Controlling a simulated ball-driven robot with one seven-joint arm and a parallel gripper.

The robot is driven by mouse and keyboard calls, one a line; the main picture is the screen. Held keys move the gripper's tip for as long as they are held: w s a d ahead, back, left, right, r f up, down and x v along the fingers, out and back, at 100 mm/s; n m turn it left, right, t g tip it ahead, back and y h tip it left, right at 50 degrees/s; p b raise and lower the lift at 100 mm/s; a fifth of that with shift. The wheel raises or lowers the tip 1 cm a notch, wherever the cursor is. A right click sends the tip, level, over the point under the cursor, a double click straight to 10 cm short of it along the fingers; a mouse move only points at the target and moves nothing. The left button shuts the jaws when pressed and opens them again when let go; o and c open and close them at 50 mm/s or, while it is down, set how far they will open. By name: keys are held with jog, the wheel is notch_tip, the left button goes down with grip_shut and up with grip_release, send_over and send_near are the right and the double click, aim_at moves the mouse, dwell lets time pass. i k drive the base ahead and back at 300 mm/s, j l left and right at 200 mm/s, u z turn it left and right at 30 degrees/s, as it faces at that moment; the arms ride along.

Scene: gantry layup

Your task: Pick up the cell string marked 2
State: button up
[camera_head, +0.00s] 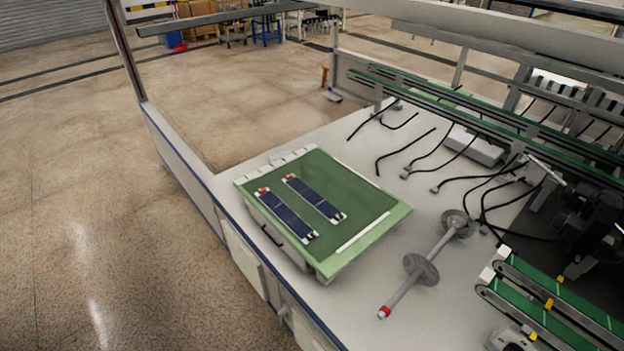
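Two dark blue cell strings lie side by side on a green mat (330,166) on the white bench. The near-left cell string (287,215) and the far-right cell string (315,198) each have a red end at the upper left and a black-and-white end at the lower right. They are apart, with a strip of green between them. The number marks are too small to read, so I cannot tell which string is marked 2. My gripper is not in view.
A grey shaft with two discs (421,269) and a red tip lies right of the mat. Black cables (405,150) spread over the bench behind it. Green conveyor rails (560,305) stand at the lower right. Open floor (90,200) lies to the left.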

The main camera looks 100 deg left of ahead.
aim_at(334, 216)
jog(key=u, duration=2.5)
jog(key=i+j, duration=0.2)
jog(key=i, duration=0.2)
jog(key=i+j+u, duration=0.1)
jog(key=i, duration=0.35)
jog(key=i+j, duration=0.3)
jog(key=i+j+u, duration=0.1)
jog(key=i, duration=0.4)
